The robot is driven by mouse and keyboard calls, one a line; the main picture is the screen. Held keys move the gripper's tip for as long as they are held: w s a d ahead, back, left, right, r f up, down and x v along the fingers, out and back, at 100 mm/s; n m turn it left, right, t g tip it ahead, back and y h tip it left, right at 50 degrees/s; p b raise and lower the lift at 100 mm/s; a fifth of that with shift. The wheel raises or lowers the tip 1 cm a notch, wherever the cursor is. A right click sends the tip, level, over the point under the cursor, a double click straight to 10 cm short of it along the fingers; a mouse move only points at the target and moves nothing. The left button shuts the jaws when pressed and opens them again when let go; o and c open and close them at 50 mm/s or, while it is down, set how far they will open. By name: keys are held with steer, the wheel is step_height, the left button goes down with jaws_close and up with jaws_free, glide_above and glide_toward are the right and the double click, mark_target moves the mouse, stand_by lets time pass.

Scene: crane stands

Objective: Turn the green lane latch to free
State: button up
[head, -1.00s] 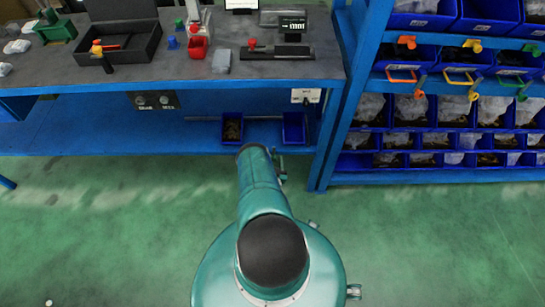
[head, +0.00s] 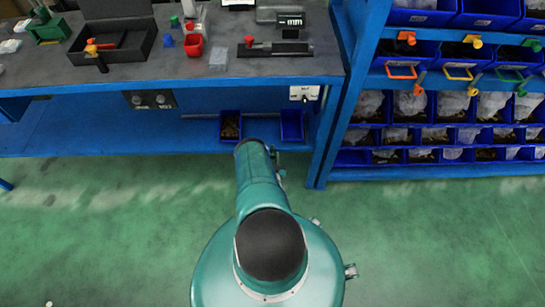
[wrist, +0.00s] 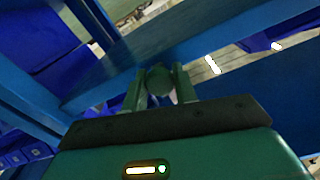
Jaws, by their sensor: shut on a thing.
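My gripper (wrist: 159,86) shows in the wrist view with its two green fingers closed around a dark green, round knob (wrist: 158,80). I cannot tell from this view whether the knob is the lane latch or how it is turned. In the head view my gripper is not visible. A green latch-like piece (head: 533,44) sits at the far right of the rack, beside yellow (head: 473,40) and orange (head: 407,37) ones. A green handle (head: 509,76) with a lever hangs below it.
The blue rack (head: 340,110) holds rows of blue bins and stands right of the workbench (head: 150,75). Red and blue cups and a black tray lie on the bench. In the wrist view, blue beams (wrist: 225,45) run close around the fingers. Green floor is open in front.

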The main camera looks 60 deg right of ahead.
steer(key=shift+n, duration=0.3)
steer(key=n, duration=1.2)
steer(key=shift+n, duration=2.2)
steer(key=o, duration=1)
